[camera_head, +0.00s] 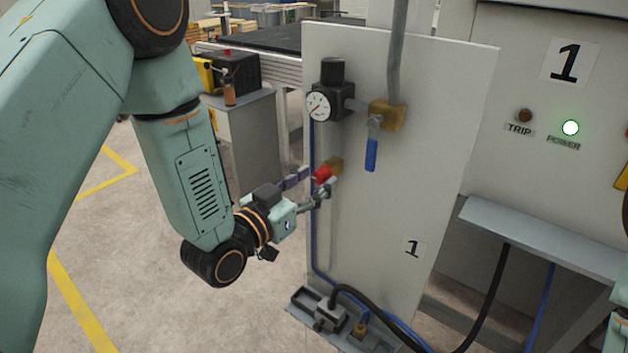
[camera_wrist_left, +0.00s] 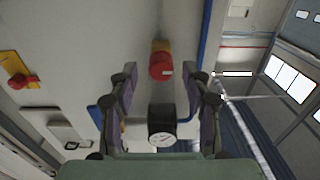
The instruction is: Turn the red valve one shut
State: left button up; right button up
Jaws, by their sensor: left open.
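The red valve one (camera_head: 322,174) is a small red knob on a brass body, mounted low on the left side of the grey panel (camera_head: 440,150) marked 1. My left gripper (camera_head: 312,187) is at the knob, coming from the left, with its fingers apart. In the left wrist view the red knob (camera_wrist_left: 161,66) lies between and just beyond the two open fingertips (camera_wrist_left: 158,82), with its brass base behind it. I cannot tell whether a finger touches it. My right gripper is not in view.
A pressure gauge (camera_head: 319,106) and a brass valve with a blue lever (camera_head: 371,154) sit above on the panel. A blue hose runs down the panel's left edge. A cabinet with a green POWER light (camera_head: 570,128) stands to the right. Hoses and a floor fitting (camera_head: 330,315) lie below.

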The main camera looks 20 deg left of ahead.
pick_arm(q)
jog(key=shift+w, duration=0.35)
jog(key=shift+f, duration=0.1)
jog(key=shift+d, duration=0.1)
jog(key=shift+c, duration=0.3)
grip_shut()
